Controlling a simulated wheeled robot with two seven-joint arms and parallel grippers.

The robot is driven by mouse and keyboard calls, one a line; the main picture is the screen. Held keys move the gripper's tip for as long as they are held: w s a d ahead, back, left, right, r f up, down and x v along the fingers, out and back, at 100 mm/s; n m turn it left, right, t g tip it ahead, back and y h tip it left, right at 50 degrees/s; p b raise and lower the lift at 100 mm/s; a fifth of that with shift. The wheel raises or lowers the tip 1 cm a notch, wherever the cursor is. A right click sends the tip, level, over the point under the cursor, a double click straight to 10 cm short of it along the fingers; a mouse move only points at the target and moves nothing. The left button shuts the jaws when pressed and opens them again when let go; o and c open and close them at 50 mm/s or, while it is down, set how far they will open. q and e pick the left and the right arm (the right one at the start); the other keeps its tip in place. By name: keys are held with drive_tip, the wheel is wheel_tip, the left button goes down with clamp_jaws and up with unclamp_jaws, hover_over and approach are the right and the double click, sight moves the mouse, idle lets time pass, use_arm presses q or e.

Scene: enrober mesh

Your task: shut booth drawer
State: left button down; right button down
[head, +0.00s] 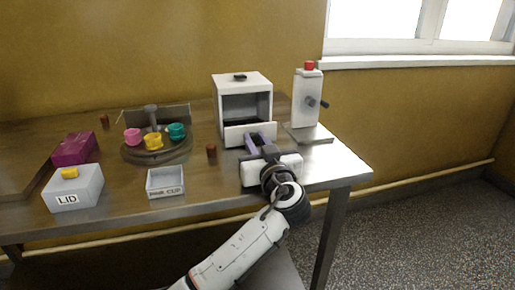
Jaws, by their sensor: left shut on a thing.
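The booth (243,80) is a white box with an open, dark front and a small dark knob on top, near the back of the table. Its drawer (235,136) shows as a white front panel low on the booth, standing a little forward of the opening. My left gripper (258,138) is at the drawer's front, its purple-grey fingers shut on the drawer. The fingers and gripper body hide the handle and the right part of the panel. My right gripper is not in view.
A white press with a red top (307,97) stands right of the booth, close to my gripper. Left are a turntable (156,158) with coloured cups, a small brown cylinder (211,150), a labelled tray (165,183), a LID box (74,188) and a magenta box (74,148).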

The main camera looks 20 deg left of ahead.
use_arm(q)
drive_tip(key=c, duration=1.6)
unclamp_jaws()
drive_tip(key=v, duration=1)
drive_tip(key=shift+s+d, duration=0.15)
